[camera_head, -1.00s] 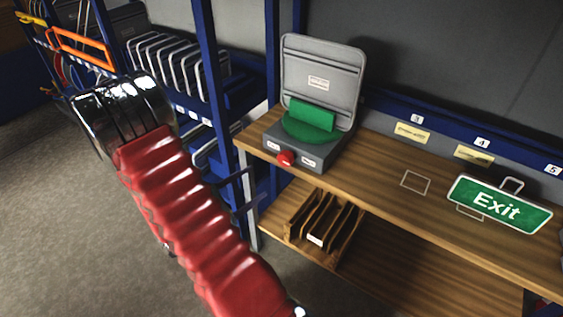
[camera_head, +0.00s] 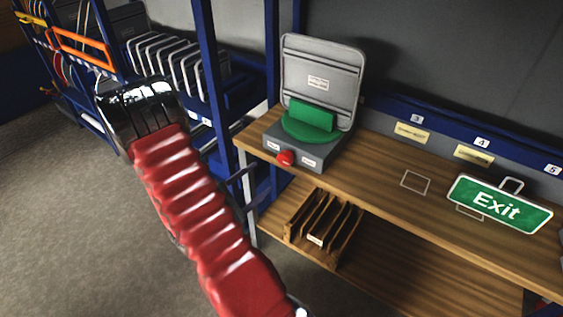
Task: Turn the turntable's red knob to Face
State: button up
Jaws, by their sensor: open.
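The turntable (camera_head: 318,152) is a grey box near the left end of the wooden shelf. It has a round green plate on top and a grey upright panel behind it. Its red knob (camera_head: 286,158) is on the front face, between two small white labels too small to read. I cannot tell which way the knob points. My arm's red ribbed sleeve and chrome joint fill the left of the view, apart from the turntable. My gripper's fingers do not show.
A green Exit sign (camera_head: 499,204) lies on the shelf (camera_head: 385,205) to the right. A wooden slotted rack (camera_head: 325,230) stands on the lower shelf. A blue post (camera_head: 215,80) rises left of the turntable. Open floor lies at the left.

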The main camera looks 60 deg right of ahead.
aim_at(283, 161)
jog(key=x, duration=1.1)
jog(key=shift+d, duration=0.1)
jog(key=shift+f, duration=0.1)
jog(key=c, duration=1.1)
